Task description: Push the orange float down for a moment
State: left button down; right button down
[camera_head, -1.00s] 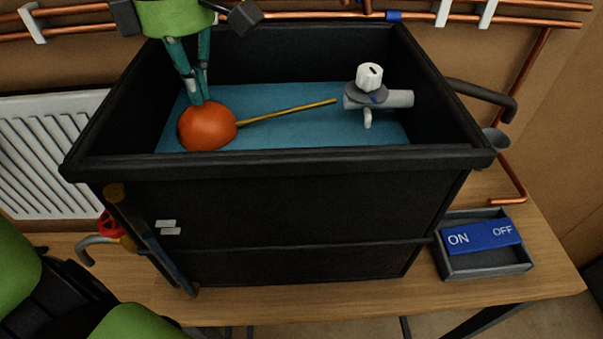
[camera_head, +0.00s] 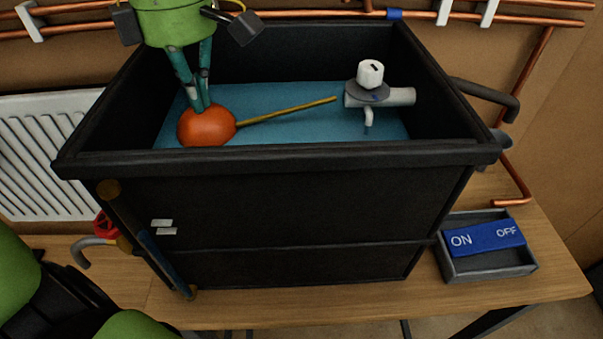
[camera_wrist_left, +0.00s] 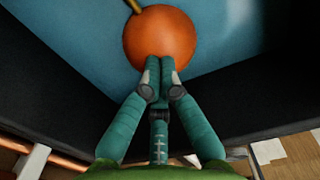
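The orange float (camera_head: 206,128) sits in the blue water at the left of the black tank (camera_head: 290,160). A yellow rod (camera_head: 290,111) runs from it toward the valve (camera_head: 385,97), which has a white knob and a short spout. My left gripper (camera_head: 202,108) points down with its teal fingers together at the float's top. In the left wrist view the fingertips (camera_wrist_left: 160,61) are closed against the orange float (camera_wrist_left: 160,35), with nothing seen between them. A light bluish trace shows below the spout. My right gripper is not in view.
A grey tray (camera_head: 487,268) with a blue ON/OFF plate (camera_head: 484,238) stands right of the tank on the wooden bench (camera_head: 320,305). A white radiator (camera_head: 45,150) is at left. Copper pipes (camera_head: 300,14) run along the wall. The tank's high walls surround the float.

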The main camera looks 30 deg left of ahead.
pick_arm(q)
jog(key=shift+f, duration=0.2)
jog(key=shift+f+b, duration=0.6)
jog(key=shift+f, duration=0.2)
dwell(1.7)
jog(key=shift+r+p, duration=1.85)
jog(key=shift+r, duration=0.45)
notch_tip(320, 180, up, 3)
jog(key=shift+f+p, duration=0.2)
jog(key=shift+p, duration=0.9)
jog(key=shift+r, duration=0.95)
jog(key=shift+r, duration=0.1)
